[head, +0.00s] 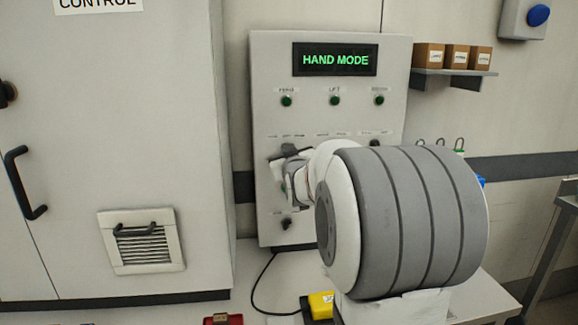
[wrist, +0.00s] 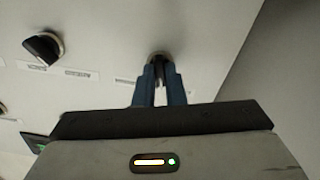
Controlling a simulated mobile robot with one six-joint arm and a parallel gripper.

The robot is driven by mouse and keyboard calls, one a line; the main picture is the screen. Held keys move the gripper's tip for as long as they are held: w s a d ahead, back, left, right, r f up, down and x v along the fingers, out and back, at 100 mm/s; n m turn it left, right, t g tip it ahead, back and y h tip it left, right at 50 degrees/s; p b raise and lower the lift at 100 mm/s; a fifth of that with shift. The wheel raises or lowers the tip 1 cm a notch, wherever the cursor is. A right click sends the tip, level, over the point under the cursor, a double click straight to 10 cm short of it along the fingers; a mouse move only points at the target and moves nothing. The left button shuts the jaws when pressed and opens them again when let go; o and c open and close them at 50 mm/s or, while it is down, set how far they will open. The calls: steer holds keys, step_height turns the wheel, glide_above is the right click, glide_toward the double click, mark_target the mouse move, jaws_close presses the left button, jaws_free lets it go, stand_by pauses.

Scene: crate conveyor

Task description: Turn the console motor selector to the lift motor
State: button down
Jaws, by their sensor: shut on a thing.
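The grey console (head: 264,90) stands upright against the wall, with a green "HAND MODE" display (head: 335,60). Three green lamps sit in a row below it; the middle one (head: 335,100) has a label that seems to read "LIFT". My gripper (head: 287,165) is at the console's left side. In the wrist view my gripper (wrist: 158,75) is shut on a dark selector knob (wrist: 157,57), and the fingers cover most of it. The knob's pointing direction cannot be told. Another black selector knob (wrist: 43,47) shows beside it. The small labels are too blurred to read.
My arm hides the console's lower right. A lower black knob (head: 287,224) is below my gripper. A control cabinet (head: 110,130) stands close at left. A shelf (head: 453,73) with small boxes is at right. A yellow item (head: 321,305) lies on the table in front.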

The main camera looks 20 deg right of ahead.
steer(key=shift+f+m+b, duration=0.1)
steer(key=shift+m+b, duration=0.95)
steer(key=shift+m, duration=0.45)
steer(key=c, duration=1.5)
jaws_free()
steer(key=shift+s, duration=0.1)
steer(key=v, duration=0.7)
steer(key=shift+s, duration=0.3)
steer(key=shift+a, duration=0.2)
